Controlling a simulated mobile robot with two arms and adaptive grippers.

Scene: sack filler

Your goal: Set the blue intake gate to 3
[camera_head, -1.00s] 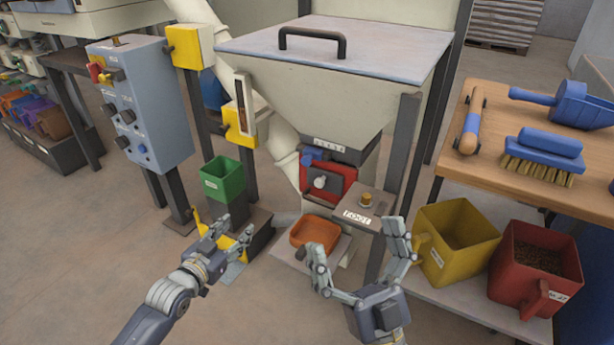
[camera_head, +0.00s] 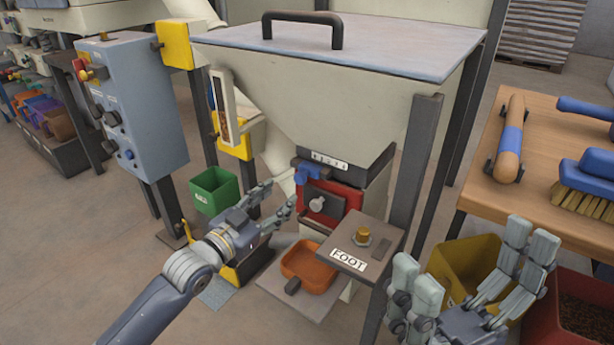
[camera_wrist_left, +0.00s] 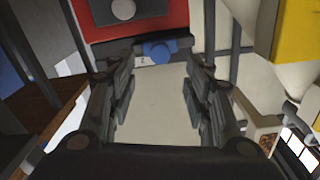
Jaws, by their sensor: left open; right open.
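The blue intake gate handle (camera_head: 308,170) sits at the left of the hopper's neck, under a pale scale strip (camera_head: 328,159) whose marks are too small to read. It also shows in the left wrist view as a blue knob (camera_wrist_left: 157,50), beyond and between the fingertips. My left gripper (camera_head: 281,200) is open and empty, in front of and just below-left of the handle, apart from it. My right gripper (camera_head: 465,268) is open and empty at the lower right, in front of the yellow bin.
Below the gate are a red panel (camera_head: 330,203) with a grey knob, an orange tray (camera_head: 309,268) and a FOOT pedestal (camera_head: 365,246). A green bin (camera_head: 214,190) stands left. The wooden table (camera_head: 545,215) and yellow bin (camera_head: 458,262) are right.

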